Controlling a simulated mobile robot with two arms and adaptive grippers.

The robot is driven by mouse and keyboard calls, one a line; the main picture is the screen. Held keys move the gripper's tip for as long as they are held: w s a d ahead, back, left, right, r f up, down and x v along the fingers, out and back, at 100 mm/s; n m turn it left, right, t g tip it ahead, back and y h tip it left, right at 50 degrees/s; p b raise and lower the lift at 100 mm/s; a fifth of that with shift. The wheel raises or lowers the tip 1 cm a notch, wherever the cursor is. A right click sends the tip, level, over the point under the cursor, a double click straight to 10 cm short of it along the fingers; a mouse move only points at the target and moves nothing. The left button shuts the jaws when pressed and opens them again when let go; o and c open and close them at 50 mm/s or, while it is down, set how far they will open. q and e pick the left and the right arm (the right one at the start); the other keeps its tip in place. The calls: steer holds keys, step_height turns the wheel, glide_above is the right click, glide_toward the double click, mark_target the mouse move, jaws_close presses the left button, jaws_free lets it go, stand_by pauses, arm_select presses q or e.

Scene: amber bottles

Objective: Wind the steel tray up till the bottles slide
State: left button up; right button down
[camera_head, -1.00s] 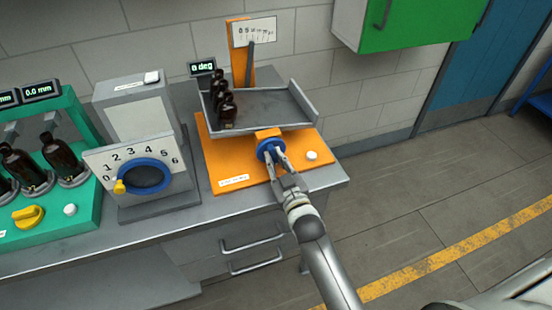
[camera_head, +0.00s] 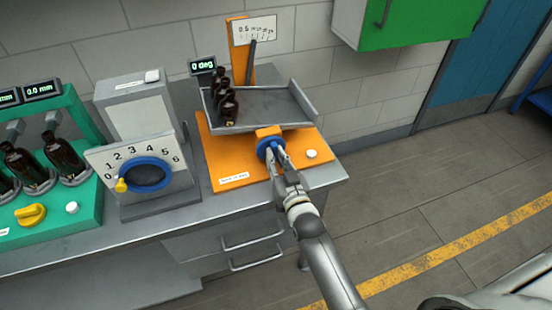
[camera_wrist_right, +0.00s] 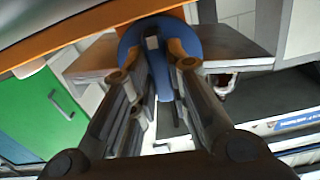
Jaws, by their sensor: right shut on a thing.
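The steel tray (camera_head: 268,106) sits on the orange base (camera_head: 218,160) in the head view, with several amber bottles (camera_head: 229,107) standing in a row at its left end. The display (camera_head: 203,66) beside it reads 0 deg. A blue handwheel (camera_head: 267,149) is at the front of the base. My left gripper is not in view.
A grey device with a blue ring dial (camera_head: 146,175) stands left of the base. A green rack (camera_head: 85,205) with amber bottles and a yellow knob (camera_head: 30,214) is at the far left. A white button (camera_head: 312,154) is right of the wheel. A green cabinet (camera_head: 400,22) hangs behind.

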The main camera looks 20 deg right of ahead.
steer(key=c, duration=1.4)
jaws_free()
steer(key=s, duration=1.2)
steer(key=shift+d, duration=0.2)
steer(key=shift+f, duration=0.1)
steer(key=s+a+f+n+g, duration=0.1)
steer(key=s+f+g, duration=0.25)
steer(key=f, duration=0.85)
steer(key=s+f+g+y+b, duration=0.1)
steer(key=s+f+g, duration=0.3)
steer(key=f, duration=0.7)
steer(key=s+a+f+n+g, duration=0.15)
steer(key=s+f, duration=0.45)
steer(key=f, duration=0.6)
steer(key=s+d+f+g, duration=0.2)
steer(key=s+f, duration=0.3)
steer(key=s, duration=0.3)
steer(key=s+d+f+g+h+b, duration=0.1)
steer(key=s+d+f+g, duration=0.2)
steer(key=s+f, duration=0.2)
steer(key=s+d+f+g, duration=0.3)
steer(key=s+f, duration=0.2)
steer(key=s, duration=0.7)
steer(key=shift+d+f+n+h, duration=0.25)
steer(key=shift+d+f+h, duration=0.05)
